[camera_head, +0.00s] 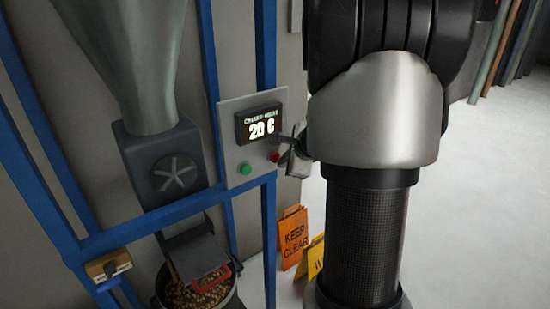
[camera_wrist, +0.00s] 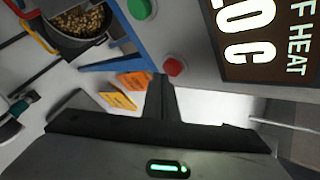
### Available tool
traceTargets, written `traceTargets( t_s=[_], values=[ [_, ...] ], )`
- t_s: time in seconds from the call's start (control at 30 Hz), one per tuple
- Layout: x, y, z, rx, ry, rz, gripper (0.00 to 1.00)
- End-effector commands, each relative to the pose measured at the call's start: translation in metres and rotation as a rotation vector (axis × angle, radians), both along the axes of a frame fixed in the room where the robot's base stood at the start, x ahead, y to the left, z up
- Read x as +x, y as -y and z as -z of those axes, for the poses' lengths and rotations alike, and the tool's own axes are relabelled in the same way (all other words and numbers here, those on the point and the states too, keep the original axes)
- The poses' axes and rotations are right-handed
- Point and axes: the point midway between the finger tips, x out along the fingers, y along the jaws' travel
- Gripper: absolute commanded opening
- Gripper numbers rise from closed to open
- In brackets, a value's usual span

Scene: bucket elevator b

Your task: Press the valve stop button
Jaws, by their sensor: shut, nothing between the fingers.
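A grey control panel (camera_head: 228,112) on the blue frame carries a red button (camera_head: 275,157) and a green button (camera_head: 246,170). No label marks either as valve stop. The red button (camera_wrist: 174,66) also shows in the wrist view, just beyond and slightly right of my fingertips. The green button (camera_wrist: 140,8) is at the top there. My gripper (camera_head: 284,155) is shut and empty, with its tip very close to the red button. My gripper (camera_wrist: 160,78) points towards the panel in the wrist view. I cannot tell whether it touches the button.
A lit display (camera_head: 259,124) above the buttons reads about 20 C. A grey hopper (camera_head: 128,60) and a bucket of beans (camera_head: 201,295) are on the left. Orange (camera_head: 292,236) and yellow (camera_head: 309,258) warning signs stand below the panel. Pale floor lies to the right.

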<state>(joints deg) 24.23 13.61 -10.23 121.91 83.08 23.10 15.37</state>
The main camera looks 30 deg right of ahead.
Motion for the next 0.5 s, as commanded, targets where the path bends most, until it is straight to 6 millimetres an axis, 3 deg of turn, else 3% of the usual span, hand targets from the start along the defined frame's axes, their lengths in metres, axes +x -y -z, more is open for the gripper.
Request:
traceTargets(
  t_s=[0.5],
  values=[
    [0.0064,-0.001,0.0,0.0,0.0,0.0,0.0]
  ],
)
